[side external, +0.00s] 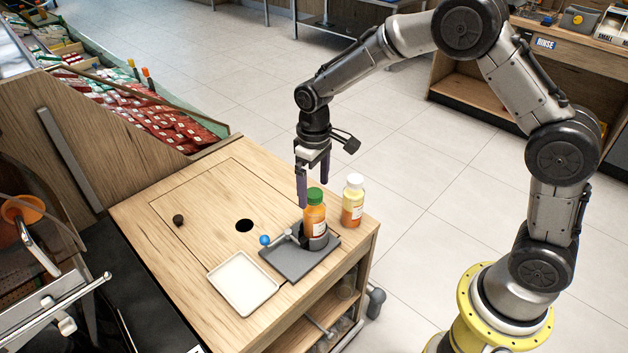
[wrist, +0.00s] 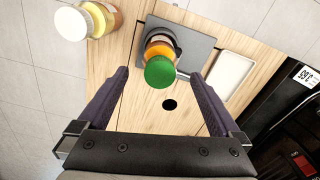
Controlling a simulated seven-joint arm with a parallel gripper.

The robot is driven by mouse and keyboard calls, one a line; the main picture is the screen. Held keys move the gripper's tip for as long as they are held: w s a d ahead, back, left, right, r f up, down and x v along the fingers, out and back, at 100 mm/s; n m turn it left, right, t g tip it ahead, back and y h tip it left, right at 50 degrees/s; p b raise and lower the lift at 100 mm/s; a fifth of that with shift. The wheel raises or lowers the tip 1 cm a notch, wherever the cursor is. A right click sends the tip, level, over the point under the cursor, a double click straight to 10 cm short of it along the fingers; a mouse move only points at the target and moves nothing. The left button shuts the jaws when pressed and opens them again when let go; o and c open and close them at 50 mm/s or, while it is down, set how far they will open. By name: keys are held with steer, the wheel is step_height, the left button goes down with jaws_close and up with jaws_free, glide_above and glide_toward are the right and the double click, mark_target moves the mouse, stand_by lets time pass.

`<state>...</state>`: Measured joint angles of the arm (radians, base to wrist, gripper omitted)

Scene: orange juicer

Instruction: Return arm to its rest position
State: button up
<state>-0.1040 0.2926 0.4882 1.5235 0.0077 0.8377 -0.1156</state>
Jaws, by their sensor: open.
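My gripper (side external: 314,180) hangs from the arm above the wooden counter, pointing down, behind the green-capped bottle in the side view. In the wrist view my gripper (wrist: 160,95) shows its two dark purple fingers wide apart, with nothing held between them. The orange bottle with a green cap (side external: 315,212) stands upright in a dark round holder on a grey plate (side external: 290,262). In the wrist view the green-capped bottle (wrist: 160,72) lies ahead, between and beyond the fingertips.
A white-capped bottle (side external: 353,200) stands on the counter right of the green-capped one. A white tray (side external: 243,283) lies left of the grey plate. The counter has a round hole (side external: 244,226) and a small dark knob (side external: 178,220). A juicer (side external: 25,225) is at the left.

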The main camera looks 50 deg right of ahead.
steer(key=shift+f, duration=0.3)
jaws_close()
steer(key=c, duration=1.1)
jaws_free()
jaws_close()
steer(key=n, duration=0.4)
steer(key=shift+n, duration=0.6)
